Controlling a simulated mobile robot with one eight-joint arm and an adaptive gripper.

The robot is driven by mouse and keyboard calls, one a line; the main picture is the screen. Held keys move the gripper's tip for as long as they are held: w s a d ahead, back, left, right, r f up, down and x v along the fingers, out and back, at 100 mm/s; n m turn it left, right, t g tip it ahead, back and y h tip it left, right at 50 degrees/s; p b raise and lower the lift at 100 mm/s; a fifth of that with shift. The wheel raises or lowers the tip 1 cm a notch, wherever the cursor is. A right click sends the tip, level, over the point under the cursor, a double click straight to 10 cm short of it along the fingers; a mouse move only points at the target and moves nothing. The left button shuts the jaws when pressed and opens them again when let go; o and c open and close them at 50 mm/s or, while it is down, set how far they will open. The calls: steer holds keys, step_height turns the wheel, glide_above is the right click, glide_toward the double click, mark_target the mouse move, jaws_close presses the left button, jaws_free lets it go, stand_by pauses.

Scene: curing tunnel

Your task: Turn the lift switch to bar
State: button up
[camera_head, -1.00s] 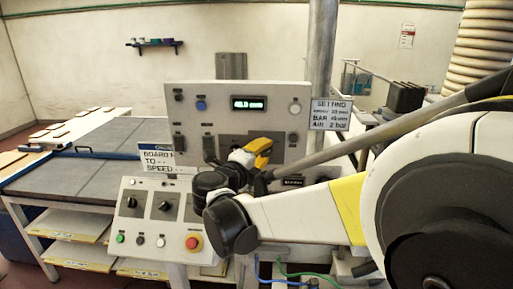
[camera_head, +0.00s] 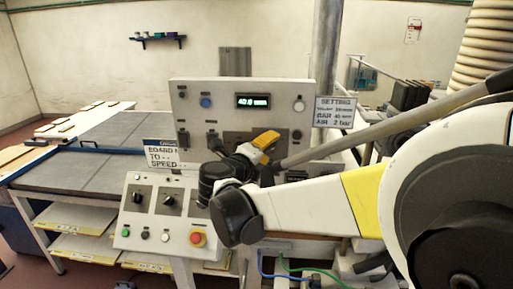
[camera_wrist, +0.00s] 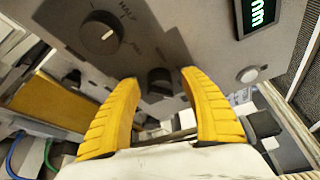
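The grey upright control panel (camera_head: 222,108) stands mid-picture in the head view, with a lit display (camera_head: 254,101) that seems to read 40.0 mm. My gripper (camera_head: 267,141) is in front of its lower right part and hides some of its controls. In the wrist view, my gripper (camera_wrist: 160,79) has its two yellow fingers spread. A dark knob (camera_wrist: 159,83) shows beyond and between the tips; I cannot tell whether they touch it. A round knob (camera_wrist: 100,34) with a pale pointer and a HALF label is at upper left. I cannot tell which control is the lift switch.
A lower console (camera_head: 160,215) with dark knobs and a red button (camera_head: 197,239) stands in front. A setting sign (camera_head: 335,111) is at the panel's right and a board sign (camera_head: 166,155) at its lower left. A grey table (camera_head: 70,172) extends left.

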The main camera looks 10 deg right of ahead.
steer(key=shift+s, duration=0.1)
steer(key=v, duration=1.2)
step_height(320, 180, up, 6)
steer(key=w+n+t+y+b, duration=0.2)
steer(key=n+t+y+b, duration=0.1)
steer(key=n+t, duration=0.25)
steer(key=s+a+f+n+g+y+b, duration=0.1)
steer(key=s+a+f+n+y+b, duration=0.15)
steer(key=f+n+y, duration=0.55)
steer(key=s+a+f+n+g+y+b, duration=0.2)
steer(key=s+f+n+y+b, duration=0.15)
steer(key=n, duration=0.85)
steer(key=s+d+f+n+g+h+b, duration=0.1)
steer(key=s+d+f+n+g+h, duration=0.1)
steer(key=s+d+f+g, duration=0.2)
steer(key=s+d+f+n+g+h+b, duration=0.1)
steer(key=s+d+f+g, duration=0.3)
steer(key=s+d+f, duration=0.4)
steer(key=s+f+n+h, duration=0.1)
steer(key=s+f, duration=0.3)
steer(key=f, duration=0.5)
steer(key=shift+s+d, duration=0.35)
